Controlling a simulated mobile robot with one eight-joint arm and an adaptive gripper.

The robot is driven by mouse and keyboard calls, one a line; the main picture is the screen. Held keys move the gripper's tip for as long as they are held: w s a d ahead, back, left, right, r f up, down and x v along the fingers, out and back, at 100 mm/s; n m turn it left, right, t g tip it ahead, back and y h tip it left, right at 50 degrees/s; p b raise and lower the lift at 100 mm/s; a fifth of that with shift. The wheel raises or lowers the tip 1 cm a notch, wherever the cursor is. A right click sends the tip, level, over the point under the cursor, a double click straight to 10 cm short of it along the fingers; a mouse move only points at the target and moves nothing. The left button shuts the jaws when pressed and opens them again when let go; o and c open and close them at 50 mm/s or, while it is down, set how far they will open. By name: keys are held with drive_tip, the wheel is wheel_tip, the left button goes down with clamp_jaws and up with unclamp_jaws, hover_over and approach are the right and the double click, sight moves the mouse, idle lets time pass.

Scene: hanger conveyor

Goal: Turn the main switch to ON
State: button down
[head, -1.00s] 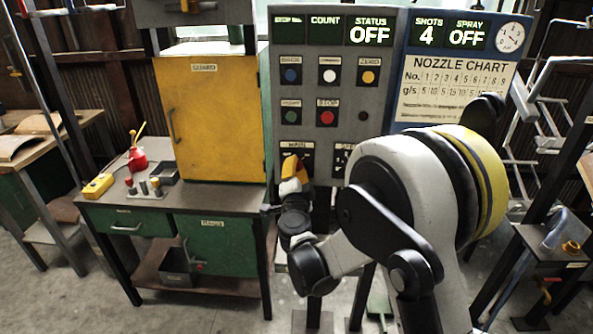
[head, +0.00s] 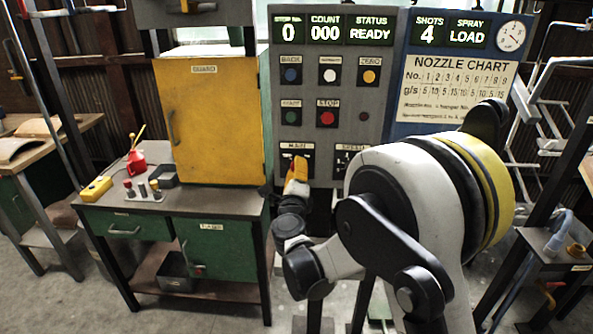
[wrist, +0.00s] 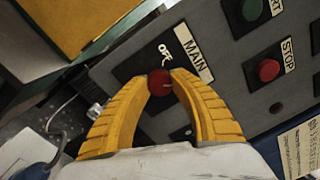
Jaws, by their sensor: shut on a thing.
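The main switch is a round red knob (wrist: 160,82) under the MAIN label (wrist: 194,53) in the wrist view. "OFF" is printed beside it, and the rest of its plate is partly hidden by my fingers. My gripper (wrist: 159,84) is shut on the knob, with one yellow finger on each side. In the head view my gripper (head: 297,172) is at the MAIN plate, low on the grey control panel (head: 345,105), and covers the knob. The panel displays (head: 333,29) read 0, 000 and READY.
A START button (wrist: 252,9) and a red STOP button (wrist: 268,70) are close to my gripper. The yellow guard cabinet (head: 215,120) stands left of the panel. A blue panel with a nozzle chart (head: 457,88) is on the right.

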drive_tip(key=shift+m, duration=1.1)
drive_tip(key=c, duration=1)
unclamp_jaws()
drive_tip(key=shift+c, duration=0.2)
drive_tip(key=s, duration=1.2)
drive_tip(key=shift+a+f, duration=0.2)
drive_tip(key=shift+f, duration=0.15)
